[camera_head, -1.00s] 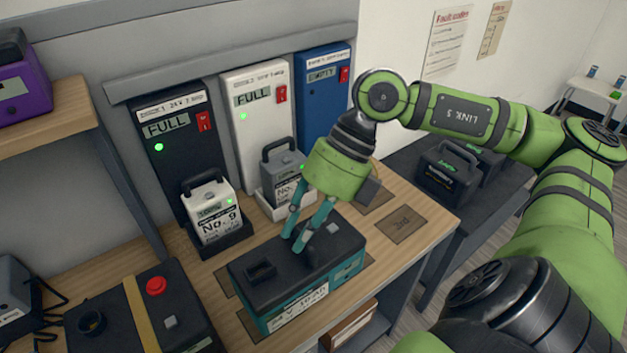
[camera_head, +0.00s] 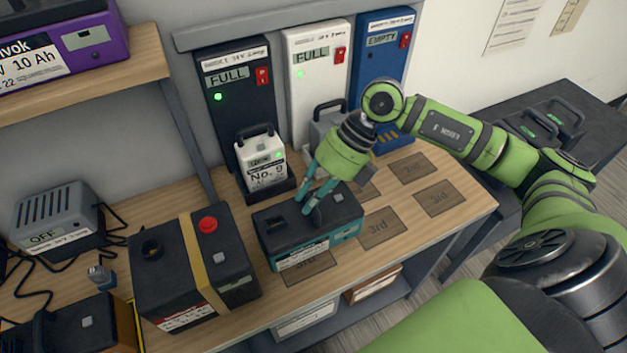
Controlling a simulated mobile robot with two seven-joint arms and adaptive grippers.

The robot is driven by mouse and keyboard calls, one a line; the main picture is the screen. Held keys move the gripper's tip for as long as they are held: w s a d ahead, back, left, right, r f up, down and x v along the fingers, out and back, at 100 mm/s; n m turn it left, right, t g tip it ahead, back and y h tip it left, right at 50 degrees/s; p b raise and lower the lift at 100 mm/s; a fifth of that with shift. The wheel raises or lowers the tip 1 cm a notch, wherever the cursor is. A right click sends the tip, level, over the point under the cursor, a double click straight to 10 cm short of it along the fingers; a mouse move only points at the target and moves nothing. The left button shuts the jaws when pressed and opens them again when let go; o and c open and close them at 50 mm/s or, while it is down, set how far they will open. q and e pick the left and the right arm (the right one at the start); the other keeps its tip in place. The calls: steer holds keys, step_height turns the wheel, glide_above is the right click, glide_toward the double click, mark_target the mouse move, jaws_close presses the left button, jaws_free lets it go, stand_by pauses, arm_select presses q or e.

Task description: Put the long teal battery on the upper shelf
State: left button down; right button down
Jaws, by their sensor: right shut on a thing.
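The long teal battery (camera_head: 283,247) has a black top and teal sides with a white label. It is on or just above the wooden bench, over mats marked 3rd; I cannot tell if it touches the bench. My right gripper (camera_head: 312,205) is above it, shut on a part of its top. The upper shelf (camera_head: 125,60) is a wooden board at the upper left, with a purple battery (camera_head: 92,42) on it. My left gripper is not in view.
A black battery with a yellow strap (camera_head: 170,275) stands left of the teal one. A white battery (camera_head: 262,160) sits in a dock behind. Black, white and blue chargers (camera_head: 383,65) line the wall. A grey charger (camera_head: 55,218) with cables is at left. Bare mats (camera_head: 440,198) lie at right.

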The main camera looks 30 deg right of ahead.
steer(key=shift+w+f, duration=0.1)
steer(key=shift+f, duration=0.15)
steer(key=c, duration=1.1)
jaws_free()
steer(key=shift+f, duration=0.2)
steer(key=shift+s, duration=0.2)
steer(key=shift+r, duration=0.1)
